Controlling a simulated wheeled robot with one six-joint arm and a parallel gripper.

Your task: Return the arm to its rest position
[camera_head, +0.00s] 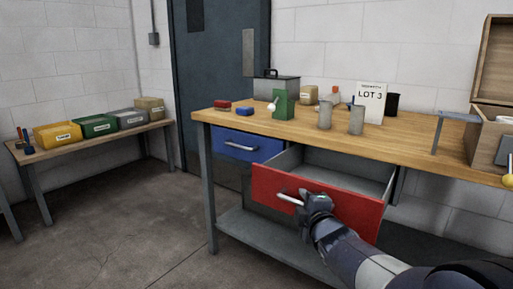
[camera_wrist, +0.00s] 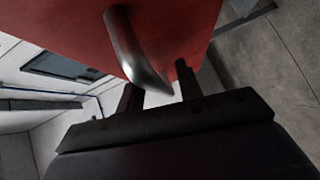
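My gripper (camera_head: 309,203) is at the front of the open red drawer (camera_head: 345,207), close to the right end of its metal handle (camera_head: 291,199). In the wrist view, the two dark fingers (camera_wrist: 157,85) stand apart, with a visible gap beside the handle (camera_wrist: 135,50). The handle's near end reaches toward the space between them. The fingers do not look clamped on it; whether one touches it I cannot tell. My arm comes in from the lower right. The drawer is pulled well out, and the visible part of its inside is bare.
A closed blue drawer (camera_head: 240,145) is left of the red one. The wooden workbench (camera_head: 420,145) above holds grey cylinders (camera_head: 356,120), a green block (camera_head: 284,103) and a LOT 3 sign (camera_head: 370,101). A lower shelf (camera_head: 262,240) runs beneath. Open floor (camera_head: 130,225) lies to the left.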

